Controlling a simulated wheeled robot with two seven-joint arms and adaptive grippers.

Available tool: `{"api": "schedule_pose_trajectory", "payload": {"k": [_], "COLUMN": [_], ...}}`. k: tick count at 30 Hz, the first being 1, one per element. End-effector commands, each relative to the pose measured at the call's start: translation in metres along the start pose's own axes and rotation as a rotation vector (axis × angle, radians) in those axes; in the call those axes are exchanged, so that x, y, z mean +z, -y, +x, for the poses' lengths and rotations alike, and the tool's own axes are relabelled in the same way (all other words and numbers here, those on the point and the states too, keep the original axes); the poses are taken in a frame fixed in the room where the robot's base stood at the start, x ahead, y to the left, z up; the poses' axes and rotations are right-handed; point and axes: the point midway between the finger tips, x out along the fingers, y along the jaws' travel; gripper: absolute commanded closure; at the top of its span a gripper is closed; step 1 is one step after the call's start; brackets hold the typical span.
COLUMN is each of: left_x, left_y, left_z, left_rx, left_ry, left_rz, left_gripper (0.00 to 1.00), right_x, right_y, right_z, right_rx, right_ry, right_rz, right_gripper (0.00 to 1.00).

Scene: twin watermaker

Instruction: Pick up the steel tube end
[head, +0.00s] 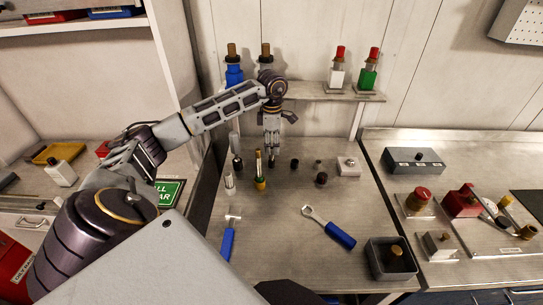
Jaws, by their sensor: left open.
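My left gripper (271,155) points down over the back of the middle bench, open, its fingertips near the bench top. I cannot tell for certain which piece is the steel tube end. A pale upright cylinder (229,183) and a dark-based upright piece (237,166) stand to the left of the gripper. A slim upright piece with a brass-coloured base (260,183) stands just in front of it. Small dark pieces (294,164) (321,179) and a small greyish piece (317,165) stand to its right. My right gripper is not in view.
A shelf (318,91) behind holds blue, white and green bottle-like fittings. Two blue-handled tools (227,241) (340,235) lie in front on the bench. A white block (348,167) and a dark open box (391,272) stand right. The bench centre is mostly clear.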

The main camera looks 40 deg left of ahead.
Motion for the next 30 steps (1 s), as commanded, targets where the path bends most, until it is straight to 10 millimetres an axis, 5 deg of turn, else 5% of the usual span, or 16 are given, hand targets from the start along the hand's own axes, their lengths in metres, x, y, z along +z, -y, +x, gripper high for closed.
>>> {"api": "schedule_pose_trajectory", "payload": {"k": [30], "left_x": [-0.002], "left_y": [0.001], "left_z": [0.052], "left_rx": [0.000], "left_ry": [0.000], "left_rz": [0.000], "left_gripper": [0.55], "right_x": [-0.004], "right_y": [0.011], "right_z": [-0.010], "right_rx": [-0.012], "right_ry": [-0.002], "right_rz": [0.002], "right_gripper": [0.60]}}
